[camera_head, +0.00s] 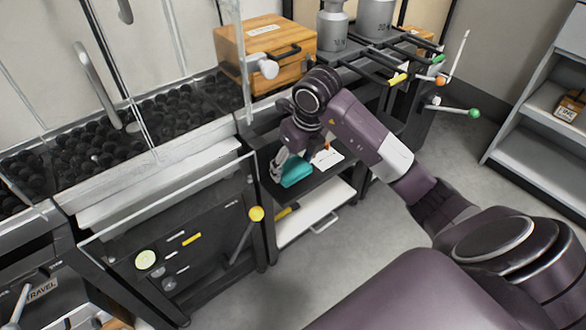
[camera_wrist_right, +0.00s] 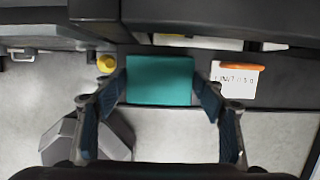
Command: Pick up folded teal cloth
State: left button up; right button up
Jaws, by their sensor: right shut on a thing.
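The folded teal cloth (camera_head: 297,172) is at a dark shelf (camera_head: 340,178) of the black cart in the head view. In the right wrist view the cloth (camera_wrist_right: 160,80) shows as a flat teal block between the two fingers. My right gripper (camera_head: 284,165) reaches down to it and is shut on it, one finger against each side. The fingers also show in the wrist view (camera_wrist_right: 160,92). I cannot tell whether the cloth rests on the shelf or is just clear of it. My left gripper is not in view.
A white card (camera_head: 328,158) with an orange part lies beside the cloth. A wooden box (camera_head: 265,50) and metal weights (camera_head: 333,28) stand above at the back. A yellow knob (camera_head: 257,213) on a lever is close on the left. Grey floor is free in front.

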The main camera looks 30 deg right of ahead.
notch_tip(320, 180, up, 6)
jog(key=shift+f+p, duration=0.1)
jog(key=shift+p, duration=0.55)
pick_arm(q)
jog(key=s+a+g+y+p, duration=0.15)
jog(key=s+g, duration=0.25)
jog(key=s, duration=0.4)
pick_arm(e)
notch_tip(320, 180, up, 6)
notch_tip(320, 180, up, 4)
jog(key=r+p, duration=0.1)
jog(key=p, duration=0.1)
send_over(293, 167)
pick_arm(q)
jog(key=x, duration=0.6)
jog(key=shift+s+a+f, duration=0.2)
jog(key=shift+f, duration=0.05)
pick_arm(e)
jog(key=shift+s+r, duration=0.1)
jog(key=shift+r, duration=0.05)
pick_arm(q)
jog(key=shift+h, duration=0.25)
